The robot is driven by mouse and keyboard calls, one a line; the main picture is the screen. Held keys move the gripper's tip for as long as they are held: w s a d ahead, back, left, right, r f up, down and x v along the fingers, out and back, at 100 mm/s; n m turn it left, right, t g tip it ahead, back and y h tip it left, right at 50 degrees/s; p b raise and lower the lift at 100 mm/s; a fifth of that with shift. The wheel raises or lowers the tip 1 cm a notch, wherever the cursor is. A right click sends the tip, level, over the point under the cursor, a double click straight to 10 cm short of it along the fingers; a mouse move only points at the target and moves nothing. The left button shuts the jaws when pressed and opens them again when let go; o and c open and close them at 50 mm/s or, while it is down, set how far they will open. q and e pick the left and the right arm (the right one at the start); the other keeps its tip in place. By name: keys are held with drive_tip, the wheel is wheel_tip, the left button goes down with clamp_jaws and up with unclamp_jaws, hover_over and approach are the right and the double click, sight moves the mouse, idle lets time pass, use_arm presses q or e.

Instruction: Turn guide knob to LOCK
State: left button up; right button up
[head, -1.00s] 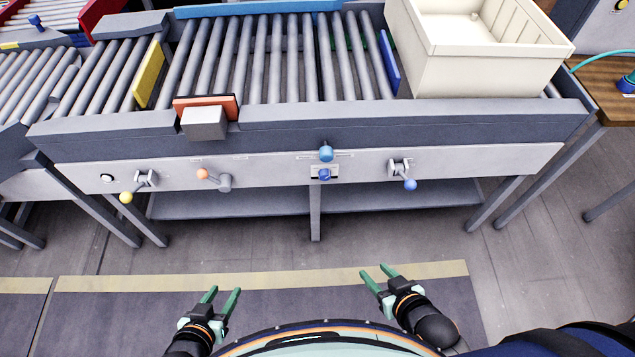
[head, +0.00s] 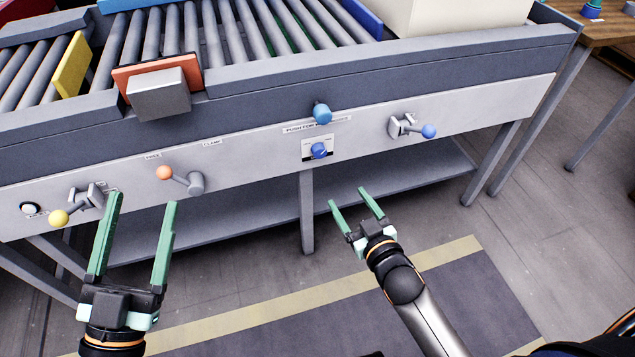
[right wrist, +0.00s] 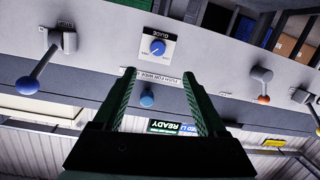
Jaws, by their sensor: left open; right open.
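The guide knob (head: 319,150) is a small blue knob on a white plate on the conveyor's front panel. The right wrist view shows the knob (right wrist: 157,47) below the word GUIDE; its exact pointer setting is too small to read. My right gripper (head: 348,197) is open and empty, lower and to the right of the knob in the head view. In the right wrist view the knob shows just beyond the gap between the fingertips (right wrist: 158,74), with nothing held. My left gripper (head: 143,200) is open and empty, in front of the panel's left part.
A blue push button (head: 322,113) sticks out above the knob. A blue-ended lever (head: 428,131) is to its right. An orange-ended lever (head: 165,173) and a yellow-ended lever (head: 58,218) are to the left. The floor (head: 430,205) at right is clear.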

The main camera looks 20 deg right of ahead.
sight(321, 154)
use_arm(q)
drive_tip(key=s+r+m+h+b, duration=0.2)
drive_tip(key=s+m+h+b, duration=0.2)
drive_tip(key=s+h+b, duration=0.15)
use_arm(e)
drive_tip(key=shift+t, duration=0.9)
drive_tip(key=w+b, duration=0.1)
drive_tip(key=w, duration=0.4)
drive_tip(key=w+f+b, duration=0.1)
drive_tip(key=w, duration=0.4)
drive_tip(key=w+a+f+b, duration=0.1)
drive_tip(key=w, duration=0.5)
drive_tip(key=shift+a, duration=0.1)
use_arm(q)
drive_tip(key=f, duration=0.1)
drive_tip(key=d+f, duration=0.1)
drive_tip(key=f, duration=0.2)
drive_tip(key=shift+w+d+f, duration=0.15)
drive_tip(key=shift+w+d, duration=0.05)
drive_tip(key=shift+w, duration=0.1)
use_arm(e)
drive_tip(key=shift+s, duration=0.1)
clamp_jaws()
